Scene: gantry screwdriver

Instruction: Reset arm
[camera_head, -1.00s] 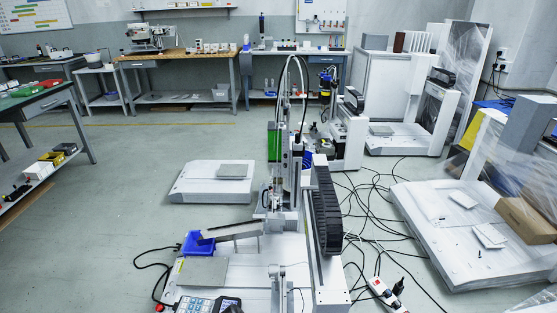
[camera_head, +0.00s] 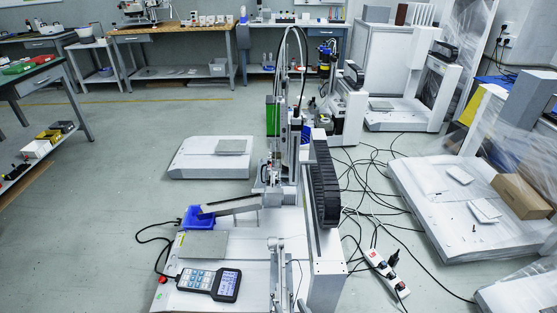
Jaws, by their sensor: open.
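My gripper and arm are not in view. The gantry screwdriver machine (camera_head: 289,150) stands at the centre, with a black cable chain (camera_head: 325,185) on its right side. Its white base plate (camera_head: 250,268) reaches toward me. A handheld control pendant (camera_head: 210,281) with a lit screen lies on the front left of the base. A blue bin (camera_head: 200,217) sits at the left edge of the base, with the lower end of a sloping metal chute (camera_head: 232,206) at it.
A power strip (camera_head: 385,272) and black cables lie on the floor at right. Other white machine bases stand at left (camera_head: 190,165) and right (camera_head: 440,230). A wooden-topped bench (camera_head: 170,33) is at the back. The floor at left is open.

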